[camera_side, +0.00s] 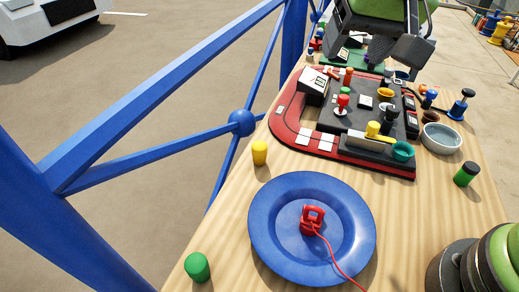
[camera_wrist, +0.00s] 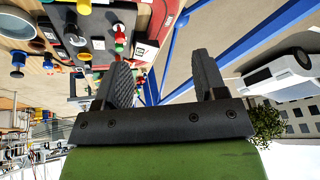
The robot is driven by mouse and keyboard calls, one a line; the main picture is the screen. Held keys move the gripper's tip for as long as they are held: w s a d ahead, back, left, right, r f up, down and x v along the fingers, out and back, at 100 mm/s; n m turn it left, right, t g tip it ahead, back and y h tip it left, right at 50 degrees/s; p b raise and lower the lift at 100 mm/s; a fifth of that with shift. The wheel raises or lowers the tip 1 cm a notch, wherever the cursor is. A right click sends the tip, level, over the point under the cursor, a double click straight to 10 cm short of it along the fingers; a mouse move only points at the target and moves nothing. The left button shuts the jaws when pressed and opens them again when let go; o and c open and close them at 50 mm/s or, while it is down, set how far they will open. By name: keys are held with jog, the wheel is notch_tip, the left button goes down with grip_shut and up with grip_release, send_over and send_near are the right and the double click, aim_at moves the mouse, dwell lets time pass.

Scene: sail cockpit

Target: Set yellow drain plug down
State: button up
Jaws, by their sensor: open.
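A short yellow cylinder, which looks like the yellow drain plug (camera_side: 259,152), stands upright on the wooden table near its left edge, beside the blue plate (camera_side: 262,232) and apart from it. Another yellow piece (camera_side: 373,129) is on the dark console, so I cannot be sure which is the plug. My gripper (camera_side: 394,52) is above the far end of the table, beyond the console. In the wrist view my gripper (camera_wrist: 162,75) has its two dark fingers wide apart with nothing between them.
A red cable with a red block (camera_side: 312,219) lies on the plate. The red-rimmed console (camera_side: 285,130) fills the table's middle. A grey bowl (camera_side: 441,138) and a green-black cylinder (camera_side: 466,174) stand right. A green cylinder (camera_side: 197,267) stands front left. Blue rails (camera_side: 150,100) run along the left.

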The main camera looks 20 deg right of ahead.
jog(key=w+a+f, duration=0.4)
jog(key=a+f, duration=0.1)
jog(key=f, duration=0.2)
jog(key=n+h, duration=0.1)
send_near(260, 146)
jog(key=x, duration=0.5)
jog(key=shift+w+d+f, duration=0.1)
jog(key=shift+d+f, duration=0.1)
jog(key=shift+f, duration=0.1)
jog(key=shift+x, duration=3)
jog(key=shift+a, duration=0.15)
jog(key=shift+c, duration=0.5)
jog(key=c, duration=1)
jog(key=shift+o, duration=0.2)
jog(key=shift+r, duration=0.15)
